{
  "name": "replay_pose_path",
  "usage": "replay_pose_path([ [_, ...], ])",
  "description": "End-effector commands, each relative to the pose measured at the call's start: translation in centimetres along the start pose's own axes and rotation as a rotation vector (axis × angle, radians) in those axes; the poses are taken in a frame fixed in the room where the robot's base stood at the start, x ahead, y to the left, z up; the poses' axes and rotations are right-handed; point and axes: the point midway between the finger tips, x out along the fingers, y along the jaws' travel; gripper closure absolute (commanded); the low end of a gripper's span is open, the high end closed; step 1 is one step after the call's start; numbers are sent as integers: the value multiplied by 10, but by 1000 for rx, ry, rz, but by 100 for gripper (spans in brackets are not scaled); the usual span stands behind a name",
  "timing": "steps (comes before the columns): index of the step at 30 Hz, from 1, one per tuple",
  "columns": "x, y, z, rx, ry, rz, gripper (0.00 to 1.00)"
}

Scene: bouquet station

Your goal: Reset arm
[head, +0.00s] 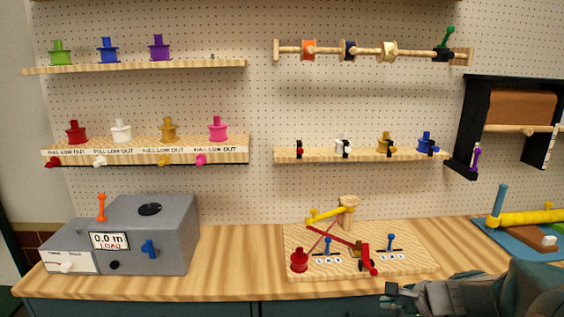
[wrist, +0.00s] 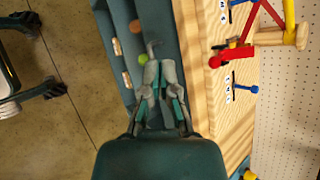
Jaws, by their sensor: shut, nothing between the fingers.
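My gripper (wrist: 158,72) is shut and empty in the wrist view. It hangs in front of the teal bench front, beside the wooden bench edge. Part of my arm shows at the lower right of the head view. A wooden board (head: 410,262) on the bench carries a yellow arm (head: 325,214) at a wooden post (head: 348,208), crossing red bars (head: 325,233), a red spool (head: 299,262) and two blue levers (head: 327,243) (head: 390,243). In the wrist view, a red bar (wrist: 274,14) and a blue lever (wrist: 248,89) of this board show at upper right.
A grey machine (head: 165,240) reading "0.0 m" stands on the bench at left. Shelves with coloured spools and a rod (head: 375,51) line the pegboard. A black-framed unit (head: 470,110) and a blue tray (head: 505,247) with a yellow roller are at right. Bare bench lies between machine and board.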

Motion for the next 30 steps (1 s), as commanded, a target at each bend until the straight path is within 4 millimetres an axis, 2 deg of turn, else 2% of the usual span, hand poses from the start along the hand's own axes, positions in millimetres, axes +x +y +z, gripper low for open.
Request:
replay_pose_path([
  [1,-7,5,23,-104,1,33,100],
  [3,-16,16,48,-245,6,86,100],
  [9,-46,53,104,-647,38,224,100],
  [12,-63,73,124,-844,63,288,100],
  [16,-85,97,141,-1095,107,363,100],
  [21,-114,125,152,-1403,184,453,100],
  [25,-130,137,152,-1562,238,500,100],
  [30,-137,142,151,-1636,268,526,100],
])
